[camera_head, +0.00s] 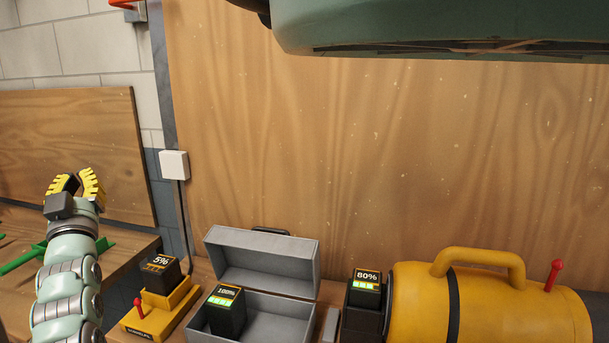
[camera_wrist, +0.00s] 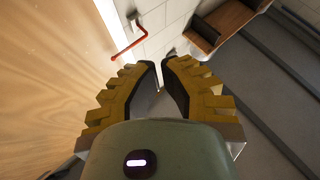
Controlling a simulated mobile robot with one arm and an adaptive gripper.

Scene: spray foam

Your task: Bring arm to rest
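My arm rises at the left of the head view. My gripper (camera_head: 77,180), with yellow ridged fingers and black inner pads, points upward there, above the bench and apart from everything on it. In the wrist view my gripper (camera_wrist: 161,80) shows both fingers with a gap between the pads and nothing held. The gap is narrow near the tips.
On the bench stand a yellow charger (camera_head: 160,315) with a 5% battery (camera_head: 160,270), an open grey case (camera_head: 262,262) with a 100% battery (camera_head: 226,310), and a yellow machine (camera_head: 480,305) with an 80% battery (camera_head: 367,290). A green object (camera_head: 25,260) lies behind my arm.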

